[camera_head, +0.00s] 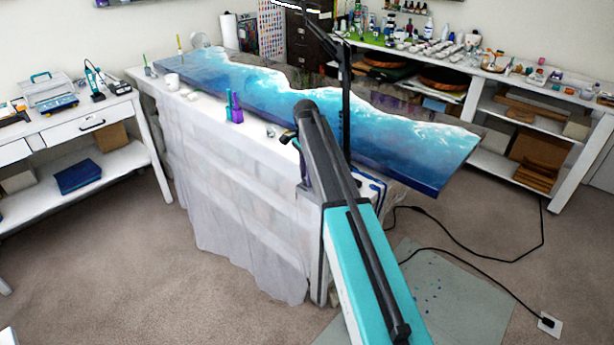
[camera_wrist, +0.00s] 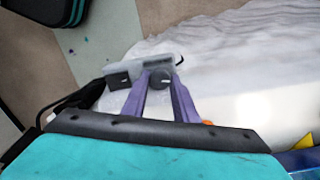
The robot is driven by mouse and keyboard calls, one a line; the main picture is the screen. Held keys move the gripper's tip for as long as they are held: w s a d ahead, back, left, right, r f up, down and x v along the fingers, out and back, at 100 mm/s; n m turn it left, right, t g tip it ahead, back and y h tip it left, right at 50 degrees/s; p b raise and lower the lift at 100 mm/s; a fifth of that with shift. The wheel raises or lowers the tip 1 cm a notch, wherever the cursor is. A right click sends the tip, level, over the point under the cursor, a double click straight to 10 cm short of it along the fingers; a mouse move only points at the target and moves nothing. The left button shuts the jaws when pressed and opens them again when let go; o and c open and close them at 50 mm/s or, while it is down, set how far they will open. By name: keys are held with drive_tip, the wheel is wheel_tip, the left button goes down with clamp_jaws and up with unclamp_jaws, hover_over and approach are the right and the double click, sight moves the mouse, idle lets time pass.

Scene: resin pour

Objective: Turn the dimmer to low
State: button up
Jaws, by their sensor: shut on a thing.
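The dimmer (camera_wrist: 139,62) is a pale box at the edge of the plastic-covered table in the wrist view. In the head view a purple bit of my gripper (camera_head: 304,188) shows at the table's near corner. The dimmer and knob cannot be made out there, behind my arm.
A long blue resin slab (camera_head: 250,95) lies on the draped table (camera_head: 235,190). Purple and teal bottles (camera_head: 235,113) and a white cup (camera_head: 172,81) stand along its near edge. A black cable (camera_head: 470,285) crosses the carpet. Shelves stand left and right.

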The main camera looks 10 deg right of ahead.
sight(305, 179)
drive_tip(key=shift+n, duration=0.5)
drive_tip(key=n, duration=0.9)
idle(0.5)
drive_tip(key=o, duration=1.1)
drive_tip(key=shift+c, duration=0.2)
drive_tip(key=shift+r, duration=0.15)
wheel_tip(305, 179, up, 14)
drive_tip(key=p, duration=0.7)
drive_tip(key=shift+a+f, duration=0.2)
drive_tip(key=shift+a, duration=0.1)
